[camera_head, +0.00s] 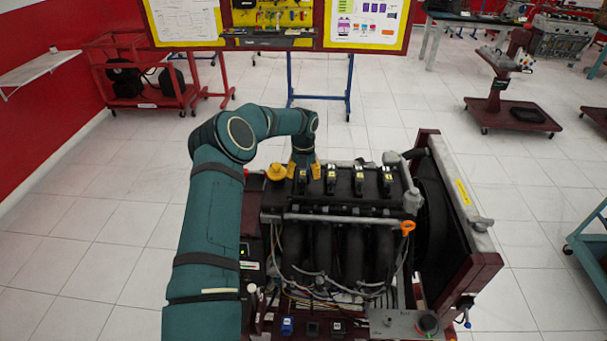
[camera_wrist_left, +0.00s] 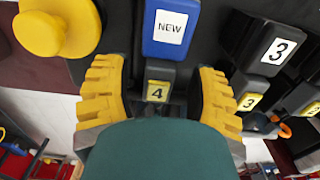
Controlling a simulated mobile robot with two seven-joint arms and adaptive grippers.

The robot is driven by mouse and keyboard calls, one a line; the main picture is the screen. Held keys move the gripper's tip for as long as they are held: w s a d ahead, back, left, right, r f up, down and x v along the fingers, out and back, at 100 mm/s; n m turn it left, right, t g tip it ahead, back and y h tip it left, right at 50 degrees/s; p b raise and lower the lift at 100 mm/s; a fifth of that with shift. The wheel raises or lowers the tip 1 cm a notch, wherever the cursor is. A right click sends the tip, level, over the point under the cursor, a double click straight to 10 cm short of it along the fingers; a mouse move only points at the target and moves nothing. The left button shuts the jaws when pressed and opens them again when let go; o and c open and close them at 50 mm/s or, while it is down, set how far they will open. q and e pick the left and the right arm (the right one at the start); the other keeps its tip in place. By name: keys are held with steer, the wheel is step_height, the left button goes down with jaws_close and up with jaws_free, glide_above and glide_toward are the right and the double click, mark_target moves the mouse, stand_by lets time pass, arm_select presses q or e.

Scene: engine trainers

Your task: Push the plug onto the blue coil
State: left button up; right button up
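The blue coil (camera_wrist_left: 171,28) with a white "NEW" label is at the top middle of the left wrist view. A dark plug with a yellow "4" tag (camera_wrist_left: 157,91) sits right below it, in line with it; I cannot tell how far it is pushed on. My left gripper (camera_wrist_left: 160,98) has its yellow fingers on either side of the plug, with gaps between, so it is open. In the head view the left gripper (camera_head: 303,165) points down at the engine's far left end and hides most of the blue coil. My right gripper is not in view.
A yellow oil cap (camera_wrist_left: 40,34) is close to the left finger. The engine (camera_head: 340,245) has a radiator (camera_head: 455,210) at its right. Tiled floor (camera_head: 120,215) is clear at left.

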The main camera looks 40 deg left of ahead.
mark_target(303, 172)
arm_select(q)
steer(key=shift+s, duration=0.1)
step_height(303, 172, up, 12)
stand_by(0.5)
stand_by(0.5)
